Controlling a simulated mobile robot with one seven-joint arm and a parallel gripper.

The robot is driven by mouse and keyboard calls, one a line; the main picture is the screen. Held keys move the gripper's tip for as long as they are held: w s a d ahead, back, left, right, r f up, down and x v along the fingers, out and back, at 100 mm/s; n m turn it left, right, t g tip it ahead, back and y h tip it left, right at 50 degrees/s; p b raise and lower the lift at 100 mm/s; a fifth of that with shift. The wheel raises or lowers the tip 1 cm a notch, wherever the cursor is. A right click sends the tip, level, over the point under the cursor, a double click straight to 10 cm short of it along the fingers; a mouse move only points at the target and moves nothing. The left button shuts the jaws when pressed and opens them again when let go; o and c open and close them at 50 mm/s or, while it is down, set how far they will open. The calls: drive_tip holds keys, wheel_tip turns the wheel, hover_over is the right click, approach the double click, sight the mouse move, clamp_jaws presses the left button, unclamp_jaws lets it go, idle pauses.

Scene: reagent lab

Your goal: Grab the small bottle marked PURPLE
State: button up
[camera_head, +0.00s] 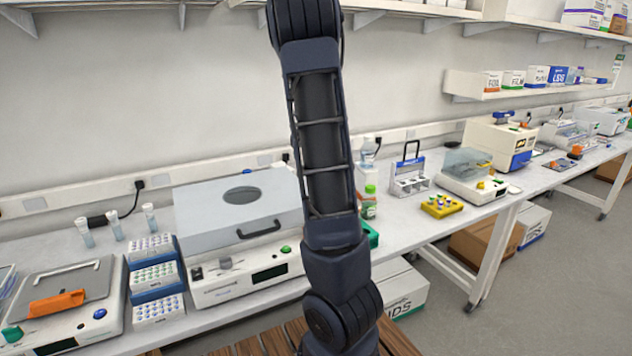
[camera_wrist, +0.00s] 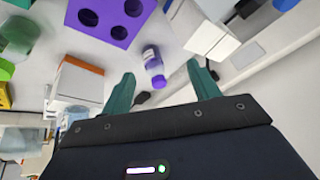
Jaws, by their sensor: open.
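A small pale bottle with purple on its label and at one end (camera_wrist: 153,65) shows in the wrist view. I cannot read its marking. In the picture it lies between the two teal fingertips of my gripper (camera_wrist: 161,70), and it looks to be beyond them. The fingers are apart, with nothing held between them. I cannot make out this bottle in the head view, where my dark arm covers the middle of the bench. My gripper's fingers do not show there.
A purple block with round holes (camera_wrist: 112,14) is beside the bottle, and an orange-and-white box (camera_wrist: 80,80) is to the left. In the head view, a green-capped bottle (camera_head: 369,205), a yellow rack (camera_head: 442,207) and a grey-lidded machine (camera_head: 235,205) stand on the bench.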

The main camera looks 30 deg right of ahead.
drive_tip(key=w+d+f+h, duration=0.1)
drive_tip(key=w+d+f, duration=0.1)
drive_tip(key=w+d, duration=0.1)
drive_tip(key=w+d+f+h, duration=0.1)
drive_tip(key=w+d+f, duration=0.2)
drive_tip(key=w, duration=0.1)
drive_tip(key=w+d+f+m+h, duration=0.1)
drive_tip(key=w+d+f, duration=0.2)
drive_tip(key=d, duration=0.1)
drive_tip(key=shift+w, duration=0.2)
drive_tip(key=shift+w+a+x, duration=0.1)
drive_tip(key=shift+w+x, duration=0.05)
drive_tip(key=shift+x, duration=1.1)
drive_tip(key=shift+w+a+x, duration=0.1)
drive_tip(key=shift+w+x, duration=0.05)
drive_tip(key=shift+x, duration=1.05)
clamp_jaws()
